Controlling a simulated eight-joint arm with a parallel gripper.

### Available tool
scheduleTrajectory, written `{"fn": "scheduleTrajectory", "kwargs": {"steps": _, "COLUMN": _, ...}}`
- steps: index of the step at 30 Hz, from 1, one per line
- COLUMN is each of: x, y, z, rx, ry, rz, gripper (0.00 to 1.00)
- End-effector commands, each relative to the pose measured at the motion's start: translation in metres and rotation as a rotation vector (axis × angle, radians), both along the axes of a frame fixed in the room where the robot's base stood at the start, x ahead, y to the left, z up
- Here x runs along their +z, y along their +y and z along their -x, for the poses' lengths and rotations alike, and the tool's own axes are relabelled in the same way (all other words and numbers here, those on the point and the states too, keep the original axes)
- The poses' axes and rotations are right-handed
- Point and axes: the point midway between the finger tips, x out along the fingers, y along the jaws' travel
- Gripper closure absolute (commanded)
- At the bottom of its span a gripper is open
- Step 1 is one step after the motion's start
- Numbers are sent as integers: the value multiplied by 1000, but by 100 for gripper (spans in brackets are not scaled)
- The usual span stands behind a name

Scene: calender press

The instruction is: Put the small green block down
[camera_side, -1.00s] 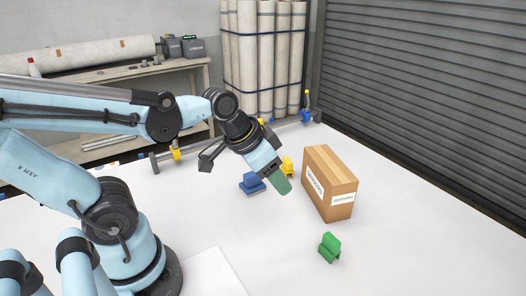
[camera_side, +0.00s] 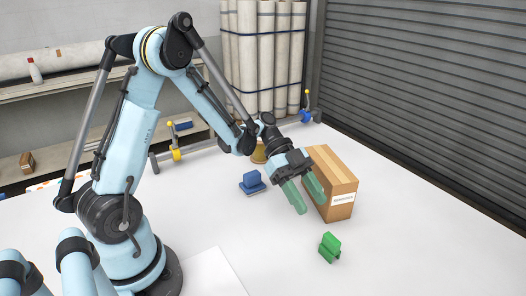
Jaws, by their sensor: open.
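The small green block (camera_side: 330,247) rests on the white table, in front of the cardboard box. Nothing touches it. My gripper (camera_side: 309,202) is open and empty, with its two pale green fingers spread apart and pointing down. It hangs above and to the upper left of the green block in the picture, clear of it. One finger overlaps the left side of the box in this view; I cannot tell how near they are.
A cardboard box (camera_side: 341,186) stands behind the green block. A blue block (camera_side: 252,182) lies to the left. A yellowish object (camera_side: 258,153) is partly hidden behind my arm. The table (camera_side: 420,245) is clear at the front right.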

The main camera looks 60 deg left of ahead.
Motion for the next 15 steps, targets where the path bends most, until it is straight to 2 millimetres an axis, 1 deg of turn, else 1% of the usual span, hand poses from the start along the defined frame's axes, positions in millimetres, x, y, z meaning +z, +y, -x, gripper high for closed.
{"fn": "scheduleTrajectory", "kwargs": {"steps": 5, "x": -6, "y": -1, "z": 1, "rx": -55, "ry": -59, "rz": 46, "gripper": 51}}
{"fn": "scheduleTrajectory", "kwargs": {"steps": 8, "x": -12, "y": -12, "z": 1, "rx": -61, "ry": -63, "rz": 48, "gripper": 51}}
{"fn": "scheduleTrajectory", "kwargs": {"steps": 15, "x": -31, "y": -47, "z": 1, "rx": -59, "ry": -61, "rz": 46, "gripper": 51}}
